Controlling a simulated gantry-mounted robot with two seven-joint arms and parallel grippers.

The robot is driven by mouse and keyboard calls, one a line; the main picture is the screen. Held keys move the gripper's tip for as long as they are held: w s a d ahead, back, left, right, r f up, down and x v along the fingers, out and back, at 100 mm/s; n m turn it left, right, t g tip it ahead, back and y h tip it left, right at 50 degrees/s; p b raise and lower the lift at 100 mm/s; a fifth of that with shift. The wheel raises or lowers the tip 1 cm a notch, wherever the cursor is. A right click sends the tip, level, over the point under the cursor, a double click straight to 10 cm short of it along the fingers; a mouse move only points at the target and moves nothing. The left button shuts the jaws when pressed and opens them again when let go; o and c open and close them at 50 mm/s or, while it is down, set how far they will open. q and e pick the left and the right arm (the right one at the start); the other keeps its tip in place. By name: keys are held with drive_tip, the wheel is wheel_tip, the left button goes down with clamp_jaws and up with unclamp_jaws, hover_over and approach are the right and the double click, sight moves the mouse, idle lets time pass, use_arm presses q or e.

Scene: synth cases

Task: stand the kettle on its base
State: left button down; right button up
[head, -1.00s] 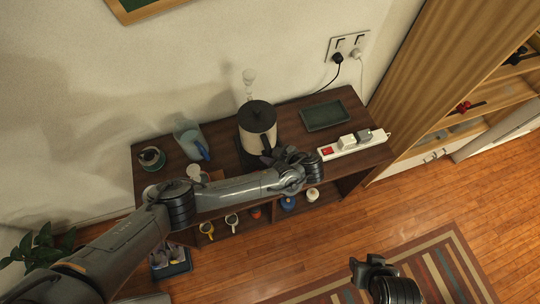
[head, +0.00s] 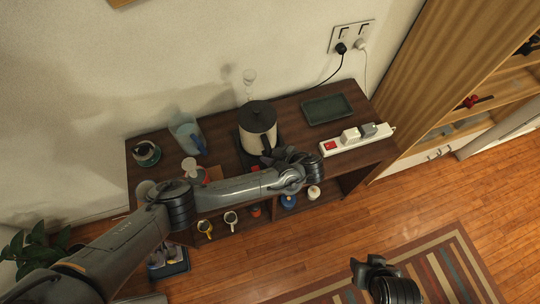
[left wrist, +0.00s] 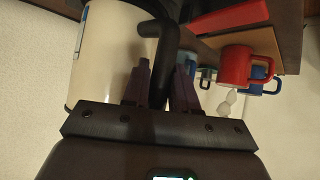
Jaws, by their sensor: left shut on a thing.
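The cream kettle (head: 260,124) with a black lid and black handle is upright over the dark base (head: 243,152) on the brown shelf top. I cannot tell whether its bottom touches the base; the arm and kettle hide part of it. My left gripper (head: 270,153) is shut on the kettle's handle at its front side. In the left wrist view the two fingers (left wrist: 162,88) are on either side of the black handle (left wrist: 168,45), beside the cream body (left wrist: 108,58). My right gripper (head: 367,264) is low over the floor, away from the shelf; its jaw state is unclear.
A clear jug (head: 186,135) and a glass pot (head: 146,153) stand left of the kettle. A dark tray (head: 327,108) and white power strip (head: 357,140) lie right. A cord runs from the wall socket (head: 351,37) behind. Mugs (head: 231,218) stand on the lower shelf.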

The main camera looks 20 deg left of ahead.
use_arm(q)
drive_tip(key=shift+f+b, duration=0.3)
drive_tip(key=shift+f, duration=0.05)
idle(0.4)
drive_tip(key=c, duration=0.8)
unclamp_jaws()
drive_tip(key=shift+w, duration=0.1)
drive_tip(key=shift+f, duration=0.1)
